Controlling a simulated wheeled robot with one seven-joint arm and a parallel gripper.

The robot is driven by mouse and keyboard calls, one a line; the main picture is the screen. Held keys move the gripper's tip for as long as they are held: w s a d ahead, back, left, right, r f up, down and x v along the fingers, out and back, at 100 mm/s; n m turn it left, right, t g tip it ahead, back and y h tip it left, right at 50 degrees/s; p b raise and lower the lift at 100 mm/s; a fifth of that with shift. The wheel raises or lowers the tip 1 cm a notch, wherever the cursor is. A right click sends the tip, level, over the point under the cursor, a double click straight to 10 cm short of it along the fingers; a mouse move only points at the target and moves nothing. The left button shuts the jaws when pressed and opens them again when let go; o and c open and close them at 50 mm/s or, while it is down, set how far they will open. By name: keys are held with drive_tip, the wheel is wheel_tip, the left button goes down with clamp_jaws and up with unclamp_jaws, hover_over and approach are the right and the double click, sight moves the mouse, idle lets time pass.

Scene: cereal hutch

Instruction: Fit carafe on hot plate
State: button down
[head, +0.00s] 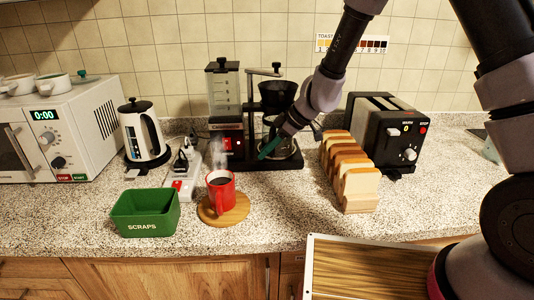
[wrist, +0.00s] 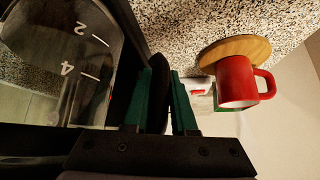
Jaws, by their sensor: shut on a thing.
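The glass carafe (head: 288,150) stands at the right part of the black coffee maker (head: 228,117), under its dark filter cone (head: 277,95). In the wrist view the carafe (wrist: 70,70) fills the left side, with white marks 2 and 4. My gripper (wrist: 168,90) has green fingers shut on the black carafe handle (wrist: 158,85). In the head view my gripper (head: 268,149) reaches in from the upper right, at the front left of the carafe. The hot plate is hidden under the carafe, and I cannot tell whether the carafe rests flat on it.
A red mug (head: 220,190) of dark drink stands on a round wooden coaster (head: 235,213) in front. A toast rack (head: 352,180) and black toaster (head: 385,135) stand close on the right. A power strip (head: 183,172), kettle (head: 142,132) and green scraps bin (head: 145,213) are left.

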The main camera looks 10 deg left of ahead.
drive_tip(key=shift+w+a+f, duration=0.2)
drive_tip(key=shift+w, duration=0.45)
drive_tip(key=shift+w+a+f, duration=0.15)
drive_tip(key=shift+w, duration=0.45)
drive_tip(key=shift+d+f, duration=0.1)
drive_tip(key=shift+f, duration=0.2)
drive_tip(key=c, duration=0.6)
unclamp_jaws()
drive_tip(key=shift+c, duration=0.2)
